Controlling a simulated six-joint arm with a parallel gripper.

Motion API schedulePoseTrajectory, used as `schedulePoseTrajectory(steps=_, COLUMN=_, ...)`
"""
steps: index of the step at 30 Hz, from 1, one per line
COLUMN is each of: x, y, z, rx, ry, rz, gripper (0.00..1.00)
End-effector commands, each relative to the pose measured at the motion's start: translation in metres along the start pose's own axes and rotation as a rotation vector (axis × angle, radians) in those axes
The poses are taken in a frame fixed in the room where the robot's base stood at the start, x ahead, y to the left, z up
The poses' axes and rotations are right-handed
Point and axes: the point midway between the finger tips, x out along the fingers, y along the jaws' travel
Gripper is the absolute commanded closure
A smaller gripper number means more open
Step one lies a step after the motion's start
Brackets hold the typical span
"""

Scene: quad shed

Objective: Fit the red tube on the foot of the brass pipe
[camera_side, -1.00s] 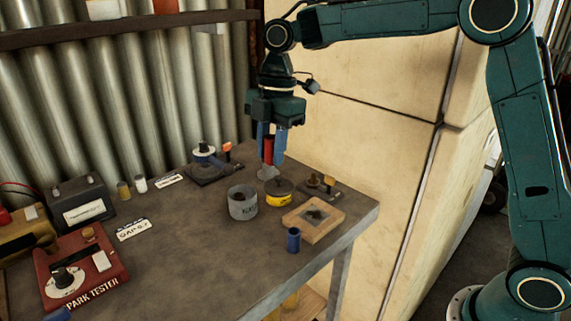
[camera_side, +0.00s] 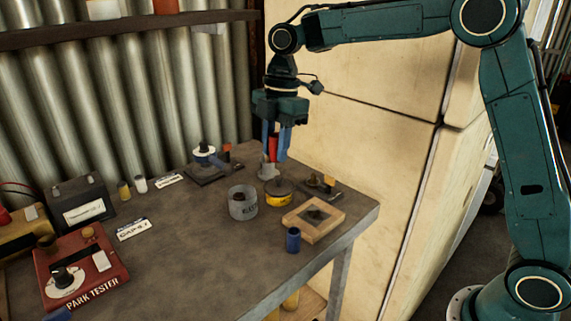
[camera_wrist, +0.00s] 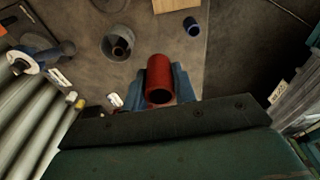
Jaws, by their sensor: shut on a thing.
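The red tube (camera_side: 273,147) is upright between the blue fingers of my gripper (camera_side: 277,156), which are shut on it. It is above the far part of the bench, by a pale grey cone (camera_side: 268,172); I cannot tell whether they touch. In the wrist view the tube (camera_wrist: 160,82) shows its open near end between the fingers (camera_wrist: 158,88). I cannot surely pick out the brass pipe. The tube's far end is hidden in the wrist view.
The grey can (camera_side: 243,208), a yellow tin (camera_side: 278,196), a wooden tray (camera_side: 301,232) and a blue cylinder (camera_side: 293,240) stand close by. A red tester (camera_side: 92,280) is at the left. A cream cabinet (camera_side: 380,140) is behind.

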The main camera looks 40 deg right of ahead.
Motion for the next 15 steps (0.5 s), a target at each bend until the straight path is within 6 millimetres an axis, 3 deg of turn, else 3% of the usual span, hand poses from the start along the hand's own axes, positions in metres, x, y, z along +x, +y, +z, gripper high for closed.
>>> schedulePoseTrajectory(steps=15, x=0.044, y=0.038, z=0.144, rx=0.259, ry=0.001, rz=0.039, gripper=0.94)
